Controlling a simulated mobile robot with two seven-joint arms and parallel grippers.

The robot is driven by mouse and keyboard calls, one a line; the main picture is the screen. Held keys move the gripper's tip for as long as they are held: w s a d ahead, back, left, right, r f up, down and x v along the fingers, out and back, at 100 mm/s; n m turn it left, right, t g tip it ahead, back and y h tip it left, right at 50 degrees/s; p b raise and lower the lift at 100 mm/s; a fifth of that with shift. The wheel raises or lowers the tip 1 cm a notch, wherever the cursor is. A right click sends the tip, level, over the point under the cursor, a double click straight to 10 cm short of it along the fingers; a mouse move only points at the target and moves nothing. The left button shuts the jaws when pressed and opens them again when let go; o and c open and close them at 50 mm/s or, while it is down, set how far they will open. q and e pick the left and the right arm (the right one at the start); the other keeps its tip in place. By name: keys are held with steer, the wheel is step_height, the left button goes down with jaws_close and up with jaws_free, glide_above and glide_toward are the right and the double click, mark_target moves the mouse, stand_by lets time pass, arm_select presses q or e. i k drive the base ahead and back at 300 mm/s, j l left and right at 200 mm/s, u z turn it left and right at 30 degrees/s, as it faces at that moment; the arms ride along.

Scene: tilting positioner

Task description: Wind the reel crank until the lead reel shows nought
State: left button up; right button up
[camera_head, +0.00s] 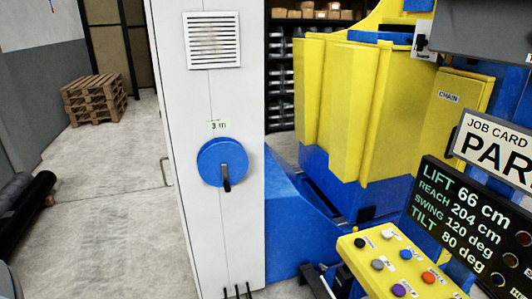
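The lead reel is a blue disc (222,162) on the front of a tall white cabinet (236,240). Its dark crank handle (227,178) points down, from near the disc's middle toward its lower edge. A small label above the reel (218,126) reads "3 m" in green figures. Neither of my grippers shows in the head view, so nothing is seen touching the crank.
A yellow button panel (385,262) and a dark readout board (450,235) stand at the lower right. The blue and yellow positioner (350,110) is behind the cabinet. Pallets (95,98) and dark rolls (25,210) lie left; floor between is clear.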

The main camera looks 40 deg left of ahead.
mark_target(227, 188)
steer(key=l+u, duration=0.15)
steer(key=u, duration=0.25)
steer(key=l+u, duration=0.1)
steer(key=u, duration=0.3)
steer(key=l+u, duration=0.15)
steer(key=u, duration=0.2)
steer(key=k+l+u, duration=0.1)
steer(key=u, duration=0.3)
